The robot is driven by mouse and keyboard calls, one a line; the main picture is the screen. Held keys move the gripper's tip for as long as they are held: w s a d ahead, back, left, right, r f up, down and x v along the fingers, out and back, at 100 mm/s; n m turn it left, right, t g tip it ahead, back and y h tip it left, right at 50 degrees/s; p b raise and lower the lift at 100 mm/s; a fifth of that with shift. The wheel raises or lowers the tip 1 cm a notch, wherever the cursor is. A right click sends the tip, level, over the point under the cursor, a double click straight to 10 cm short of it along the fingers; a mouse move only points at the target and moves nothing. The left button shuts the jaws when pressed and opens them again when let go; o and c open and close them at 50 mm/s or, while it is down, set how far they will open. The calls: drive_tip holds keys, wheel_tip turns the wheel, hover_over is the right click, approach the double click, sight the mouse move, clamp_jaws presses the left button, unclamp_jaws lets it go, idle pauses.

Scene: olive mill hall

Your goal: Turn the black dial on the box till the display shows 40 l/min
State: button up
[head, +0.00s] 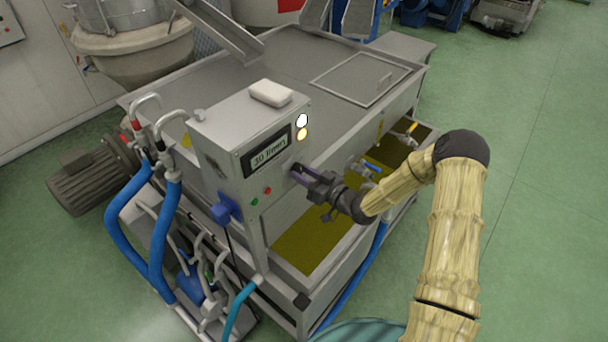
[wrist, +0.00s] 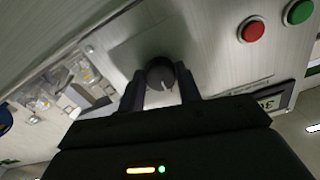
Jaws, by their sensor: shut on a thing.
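The grey box (head: 222,128) stands on the near-left end of the steel tank. Its display (head: 267,150) reads 30 l/min in the head view; part of it shows in the wrist view (wrist: 268,103). The black dial (wrist: 160,74) is on the box face, with a pale pointer mark on it. My gripper (head: 297,173) reaches the box face from the right. In the wrist view my gripper (wrist: 161,88) has one finger on each side of the dial and is shut on it. In the head view the fingers hide the dial.
A red button (wrist: 251,29) and a green button (wrist: 298,12) sit beside the dial. A white object (head: 271,93) lies on top of the box. Blue hoses (head: 123,215) run at the left. An open trough (head: 305,240) of yellow-green liquid lies below my gripper.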

drive_tip(key=m+b, duration=0.2)
drive_tip(key=shift+f+m, duration=0.1)
drive_tip(key=shift+m, duration=0.3)
drive_tip(key=m+b, duration=0.1)
drive_tip(key=m, duration=0.1)
drive_tip(key=shift+m+b, duration=0.3)
drive_tip(key=m+b, duration=0.1)
drive_tip(key=m, duration=0.5)
drive_tip(key=o, duration=1)
drive_tip(key=shift+s+r, duration=0.1)
drive_tip(key=shift+r, duration=0.1)
